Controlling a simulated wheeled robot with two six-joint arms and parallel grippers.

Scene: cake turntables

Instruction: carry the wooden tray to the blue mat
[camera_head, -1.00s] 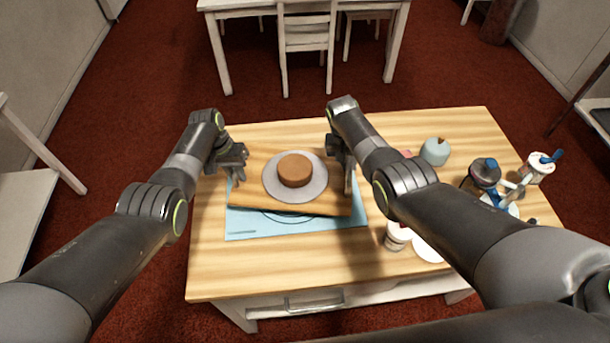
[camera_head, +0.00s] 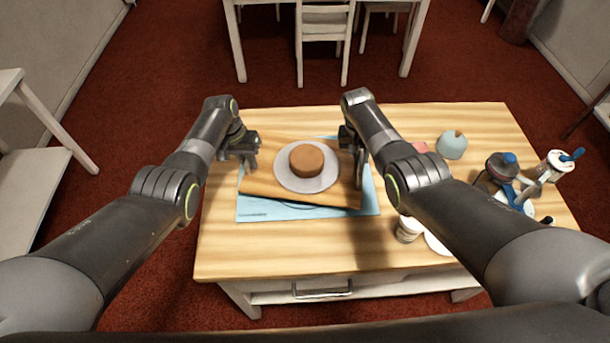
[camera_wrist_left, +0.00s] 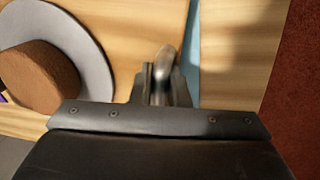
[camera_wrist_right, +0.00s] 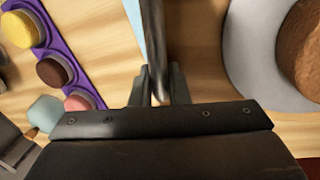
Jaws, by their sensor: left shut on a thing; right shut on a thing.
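The wooden tray (camera_head: 262,182) is over the blue mat (camera_head: 252,212), turned slightly against it. Mat shows along the tray's near edge, at its right and at the far edge. I cannot tell whether the tray touches the mat. On the tray sits a grey round plate (camera_head: 285,181) with a brown cake (camera_head: 307,159). My left gripper (camera_head: 250,163) is shut on the tray's left end; it also shows in the left wrist view (camera_wrist_left: 167,85). My right gripper (camera_head: 357,174) is shut on the tray's right end, as the right wrist view (camera_wrist_right: 157,88) shows.
On the table's right are a pale blue pot (camera_head: 452,146), a white cup (camera_head: 408,229), and dark and white jars. A purple holder (camera_wrist_right: 55,45) with coloured rounds shows in the right wrist view. The table's front (camera_head: 290,245) is clear.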

